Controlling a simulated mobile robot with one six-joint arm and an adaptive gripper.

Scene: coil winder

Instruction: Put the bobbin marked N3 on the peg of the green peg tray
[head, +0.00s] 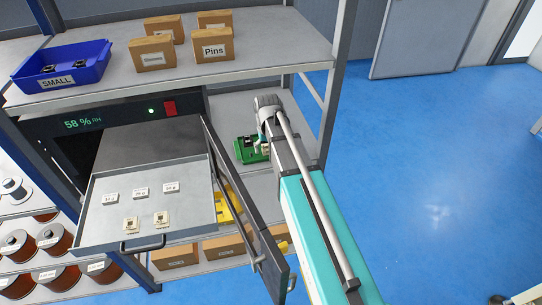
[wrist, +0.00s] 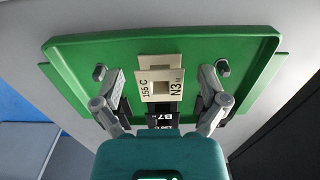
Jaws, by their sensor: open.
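The green peg tray (wrist: 80,54) fills much of the wrist view; in the head view it (head: 242,158) sits on the shelf right of the cabinet. A cream bobbin marked N3 (wrist: 174,87), also lettered "155 C", sits in the tray. I cannot tell whether the peg passes through its square hole. A black piece marked B7 (wrist: 160,116) is close below the bobbin in the picture, partly covered by my gripper. My gripper (wrist: 160,80) is open, one finger on each side of the bobbin with visible gaps. In the head view my gripper (head: 263,143) is at the tray.
The cabinet door (head: 240,205) stands open beside my arm. A yellow object (head: 226,206) is partly hidden behind the door. Shelf uprights are close by.

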